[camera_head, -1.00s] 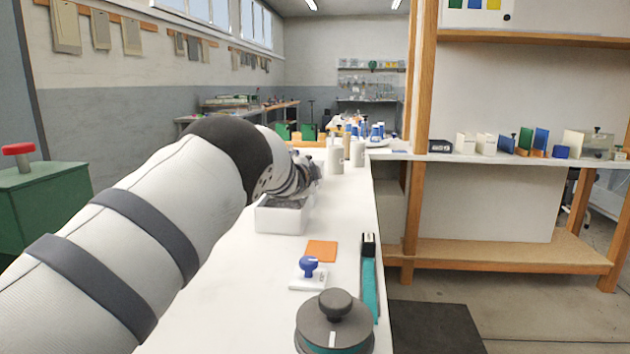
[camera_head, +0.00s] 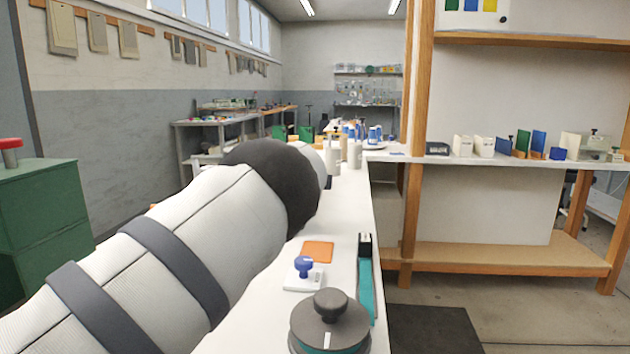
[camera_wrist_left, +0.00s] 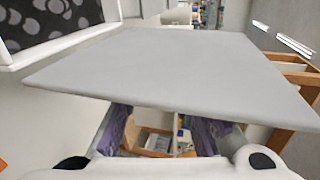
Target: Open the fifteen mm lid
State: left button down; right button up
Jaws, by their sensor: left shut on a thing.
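A flat light-grey plate (camera_wrist_left: 170,70), which looks like a lid, spans the left wrist view. No size mark is readable on it. My left gripper (camera_wrist_left: 160,115) is shut on it, with purplish fingers running under the plate's near edge. The fingertips and their contact are hidden by the plate. In the head view my left arm hides the gripper and lid. A white-rimmed box (camera_wrist_left: 62,52) with a dark, speckled inside shows at the upper left of the wrist view. My right gripper is not in view.
On the white bench (camera_head: 348,200) are an orange pad (camera_head: 317,251), a blue-knobbed stamp (camera_head: 303,268), a round grey knobbed tool (camera_head: 330,320) and a teal strip (camera_head: 365,285). White bottles (camera_head: 354,153) stand farther back. A shelf stands at right.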

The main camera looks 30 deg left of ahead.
pick_arm(q)
jog(key=c, duration=1.3)
grip_release()
jog(key=shift+c, duration=0.2)
jog(key=shift+d, duration=0.1)
jog(key=v, duration=1.2)
